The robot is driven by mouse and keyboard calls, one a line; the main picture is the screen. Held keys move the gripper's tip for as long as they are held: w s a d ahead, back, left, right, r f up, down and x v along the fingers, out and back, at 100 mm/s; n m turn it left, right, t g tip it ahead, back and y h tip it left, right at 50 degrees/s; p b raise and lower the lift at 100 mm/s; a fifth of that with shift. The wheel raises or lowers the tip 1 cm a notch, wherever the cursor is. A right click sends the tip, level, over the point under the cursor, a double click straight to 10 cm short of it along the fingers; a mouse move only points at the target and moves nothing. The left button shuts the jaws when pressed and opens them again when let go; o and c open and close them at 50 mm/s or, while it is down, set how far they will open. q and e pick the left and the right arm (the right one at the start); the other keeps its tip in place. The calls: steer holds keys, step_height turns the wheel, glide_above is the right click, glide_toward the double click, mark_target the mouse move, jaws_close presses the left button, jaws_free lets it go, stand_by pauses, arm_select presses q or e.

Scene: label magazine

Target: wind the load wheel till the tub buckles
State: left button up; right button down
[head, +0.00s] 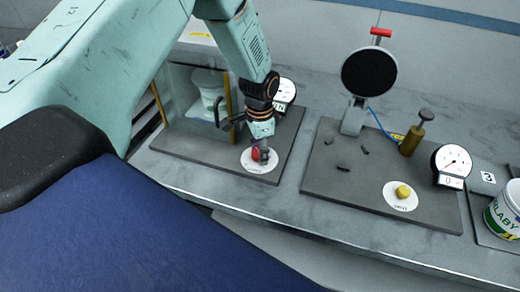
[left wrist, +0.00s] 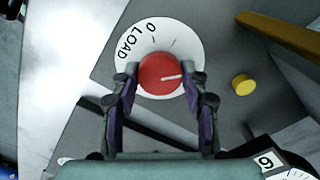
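The load wheel is a red knob (head: 256,154) on a white disc in the head view. In the left wrist view the red knob (left wrist: 152,82) has a white pointer line, and its disc (left wrist: 190,40) reads LOAD and 0. My left gripper (head: 263,150) is down at the knob. Its two fingers (left wrist: 160,78) lie against opposite sides of the knob and appear closed on it. The white tub (head: 208,84) stands upright behind, inside a frame with yellow posts. A white dial gauge (head: 285,91) is partly hidden by my left arm. My right gripper is not in view.
To the right, a second dark board carries a black round pad (head: 369,72), a brass plunger (head: 412,138), a gauge (head: 453,160) and a yellow knob (head: 403,191). A labelled white bucket (head: 506,212) stands at the right edge. Small dark pieces lie on that board.

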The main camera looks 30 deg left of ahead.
arm_select(q)
steer(key=o, duration=0.4)
steer(key=shift+s, duration=0.1)
steer(key=shift+r, duration=0.15)
steer(key=shift+w+r, duration=0.2)
steer(key=shift+r, duration=0.2)
step_height(320, 180, up, 11)
steer(key=shift+s, duration=0.15)
steer(key=shift+f, duration=0.1)
